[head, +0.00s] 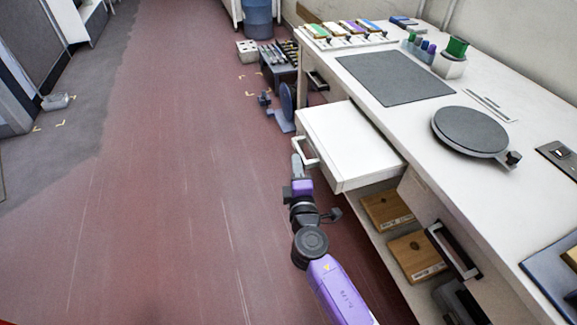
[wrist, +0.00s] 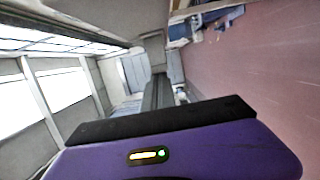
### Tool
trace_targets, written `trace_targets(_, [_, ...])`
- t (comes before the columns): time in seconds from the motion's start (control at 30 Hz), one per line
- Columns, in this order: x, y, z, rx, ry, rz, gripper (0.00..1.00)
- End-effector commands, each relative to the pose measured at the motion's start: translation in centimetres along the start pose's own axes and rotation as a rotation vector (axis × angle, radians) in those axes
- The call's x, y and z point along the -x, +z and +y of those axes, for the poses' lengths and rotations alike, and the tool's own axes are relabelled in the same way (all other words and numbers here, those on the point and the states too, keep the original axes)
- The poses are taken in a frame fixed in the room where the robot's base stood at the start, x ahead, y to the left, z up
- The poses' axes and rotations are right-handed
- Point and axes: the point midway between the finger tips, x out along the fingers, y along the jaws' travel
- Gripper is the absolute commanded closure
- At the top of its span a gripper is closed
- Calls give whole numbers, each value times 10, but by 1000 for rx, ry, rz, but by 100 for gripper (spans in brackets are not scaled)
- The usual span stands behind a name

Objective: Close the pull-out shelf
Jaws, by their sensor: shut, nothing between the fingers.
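The pull-out shelf (head: 345,140) is a white slab sticking out from the front of the white workbench, over the floor. Its pale bar handle (head: 307,151) is on the outer front face. My gripper (head: 297,160) is at the handle, its grey fingertips shut and pointing away from me along the shelf front. Whether the fingers touch the handle I cannot tell. In the wrist view the closed fingers (wrist: 157,93) show as a dark strip beyond the purple and black wrist housing; the shelf is not clearly seen there.
The workbench top holds a dark mat (head: 393,78), a round turntable (head: 470,131) and a green-topped pot (head: 456,50). Wooden boxes (head: 416,256) sit below the shelf. A dark-handled drawer (head: 453,250) is nearer me. Red floor (head: 180,180) to the left is clear.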

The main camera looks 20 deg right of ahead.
Motion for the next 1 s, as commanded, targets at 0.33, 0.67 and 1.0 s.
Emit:
trace_targets(0.33, [-25,105,2,-1,-1,-11,100])
trace_targets(0.67, [-41,170,2,-1,0,-9,100])
trace_targets(1.0, [-49,201,1,1,0,-5,100])
